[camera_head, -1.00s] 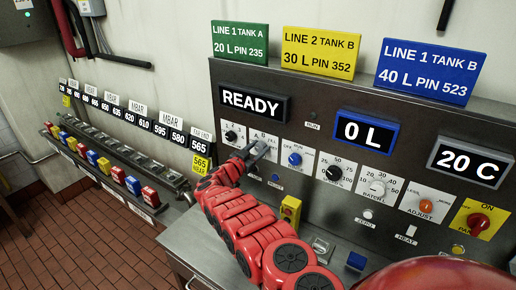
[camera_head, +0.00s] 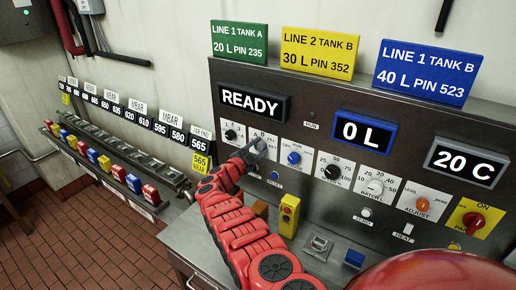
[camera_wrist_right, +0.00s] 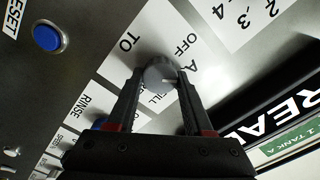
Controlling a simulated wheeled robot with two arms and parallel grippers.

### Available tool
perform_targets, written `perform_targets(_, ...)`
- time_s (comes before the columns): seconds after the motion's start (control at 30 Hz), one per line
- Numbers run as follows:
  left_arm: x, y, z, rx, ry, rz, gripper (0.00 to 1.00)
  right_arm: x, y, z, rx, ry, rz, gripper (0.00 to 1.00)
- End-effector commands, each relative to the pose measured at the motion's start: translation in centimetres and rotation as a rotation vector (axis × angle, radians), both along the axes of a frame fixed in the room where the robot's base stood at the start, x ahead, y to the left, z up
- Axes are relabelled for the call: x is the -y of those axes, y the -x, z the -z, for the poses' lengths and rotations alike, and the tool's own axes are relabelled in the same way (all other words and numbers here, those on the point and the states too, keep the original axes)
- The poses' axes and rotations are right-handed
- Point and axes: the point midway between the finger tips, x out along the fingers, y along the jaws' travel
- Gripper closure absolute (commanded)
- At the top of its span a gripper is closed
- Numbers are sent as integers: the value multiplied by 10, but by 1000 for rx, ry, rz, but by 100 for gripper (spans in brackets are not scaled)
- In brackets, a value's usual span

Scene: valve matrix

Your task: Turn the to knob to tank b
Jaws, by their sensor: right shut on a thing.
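The TO knob (camera_wrist_right: 158,72) is a round grey knob on a white plate (camera_wrist_right: 128,45) marked TO, OFF and A in the right wrist view. My right gripper (camera_wrist_right: 160,88) has one finger on each side of the knob and is shut on it. In the head view my right gripper (camera_head: 257,146) is at the same plate (camera_head: 270,139) on the panel and hides most of the knob. I cannot clearly tell which mark the knob points to. My left gripper is not in view.
A 1-4 selector (camera_head: 231,134) is left of the gripper and a blue knob (camera_head: 294,158) right of it. Displays read READY (camera_head: 254,102), 0 L (camera_head: 366,132) and 20 C (camera_head: 467,165). A yellow Line 2 Tank B sign (camera_head: 319,53) stands above.

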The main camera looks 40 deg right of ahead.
Motion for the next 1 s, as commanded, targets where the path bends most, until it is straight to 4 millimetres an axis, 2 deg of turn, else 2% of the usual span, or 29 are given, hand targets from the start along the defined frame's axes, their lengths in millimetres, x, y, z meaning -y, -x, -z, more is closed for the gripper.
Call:
perform_targets(0.43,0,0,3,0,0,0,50,0,1,3,159,-66,0,100)
perform_targets(0.8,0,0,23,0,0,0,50,0,1,5,443,-182,0,100)
perform_targets(1.0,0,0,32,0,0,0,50,1,1,6,537,-223,2,100)
